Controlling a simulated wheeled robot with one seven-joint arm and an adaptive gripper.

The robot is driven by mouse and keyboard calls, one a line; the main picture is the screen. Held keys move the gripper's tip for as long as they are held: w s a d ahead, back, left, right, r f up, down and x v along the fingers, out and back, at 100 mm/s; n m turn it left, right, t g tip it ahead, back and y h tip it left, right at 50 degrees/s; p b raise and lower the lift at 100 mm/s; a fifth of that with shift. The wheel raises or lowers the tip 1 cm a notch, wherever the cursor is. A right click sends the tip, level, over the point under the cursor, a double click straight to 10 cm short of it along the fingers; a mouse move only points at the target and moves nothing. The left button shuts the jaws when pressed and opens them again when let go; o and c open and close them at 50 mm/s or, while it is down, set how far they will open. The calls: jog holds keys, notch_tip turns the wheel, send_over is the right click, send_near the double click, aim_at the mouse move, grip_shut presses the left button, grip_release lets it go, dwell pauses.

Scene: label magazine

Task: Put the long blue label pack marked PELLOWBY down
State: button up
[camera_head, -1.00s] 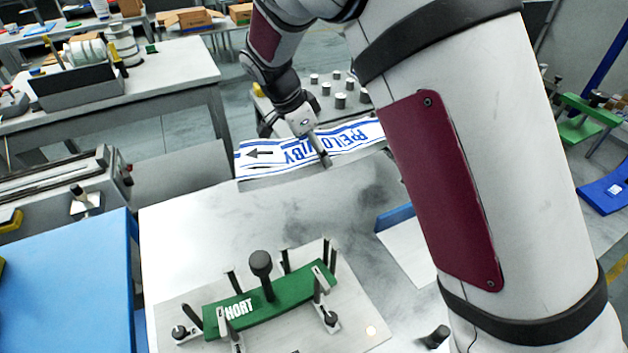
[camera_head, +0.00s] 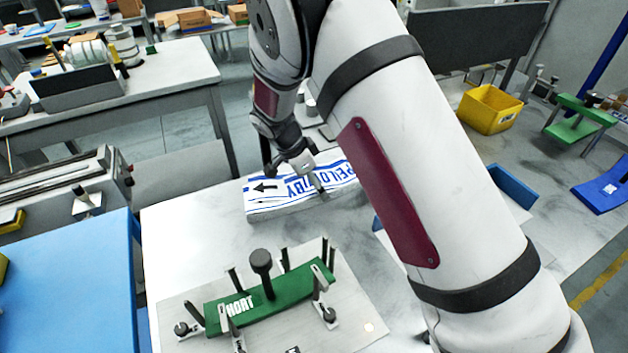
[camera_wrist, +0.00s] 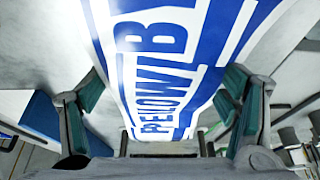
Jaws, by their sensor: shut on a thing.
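The long label pack (camera_head: 280,193) is white with blue stripes, blue PELLOWBY lettering and a black arrow near its left end. In the head view it lies across the far part of the pale worktop, low over or on it; I cannot tell whether it touches. My gripper (camera_head: 308,178) is shut on the pack from above, with a finger on either long side. In the wrist view the pack (camera_wrist: 165,75) runs between the two fingers (camera_wrist: 160,110). My arm hides the pack's right end in the head view.
A green block marked SHORT (camera_head: 270,298) sits in a fixture with upright pins on a plate (camera_head: 365,325) at the front. Blue bins and a yellow bin (camera_head: 489,108) stand to the right. The worktop between pack and fixture is clear. A blue surface (camera_head: 65,285) lies left.

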jog(key=o, duration=1.7)
jog(key=shift+f, duration=0.1)
jog(key=shift+b+v, duration=0.5)
jog(key=shift+v, duration=5.65)
